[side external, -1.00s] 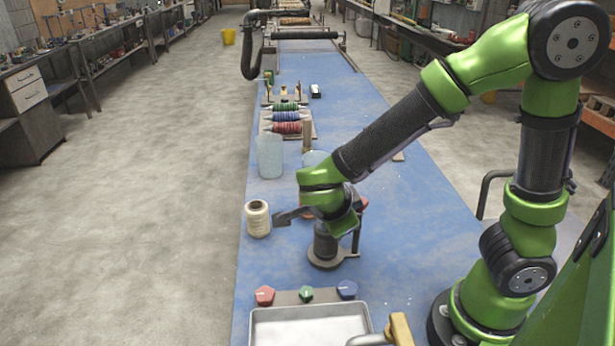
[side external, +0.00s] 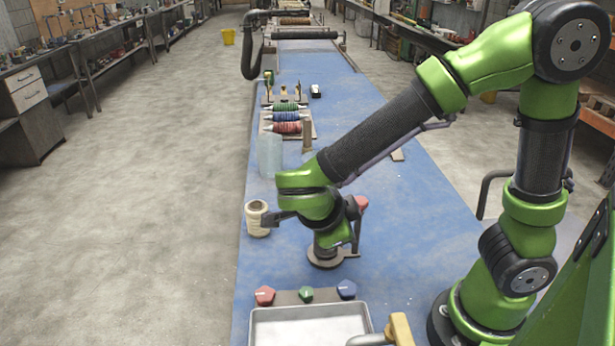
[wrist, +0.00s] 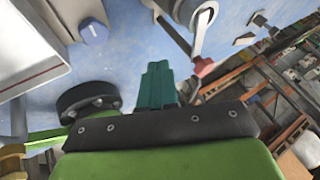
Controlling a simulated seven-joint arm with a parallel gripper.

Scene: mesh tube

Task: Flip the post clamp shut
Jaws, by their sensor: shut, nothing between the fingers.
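The post clamp stands on the blue bench. In the side view its dark round base (side external: 325,257) shows below my wrist, with a thin upright part beside it and a red tip (side external: 361,202) on top. My wrist hides much of the post. In the wrist view the clamp's grey metal lever (wrist: 197,30) runs from the top edge down to the red tip (wrist: 202,67). My gripper (wrist: 158,68) shows there as teal fingers, shut and empty. They are left of the red tip, with a gap in the picture. In the side view the fingers are hidden.
A spool (side external: 257,219) stands on the left, overlapped in the picture by a dark bracket on my wrist. A clear container (side external: 269,155) stands behind. In front are red (side external: 264,296), green (side external: 306,294) and blue (side external: 346,289) knobs and a metal tray (side external: 308,328).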

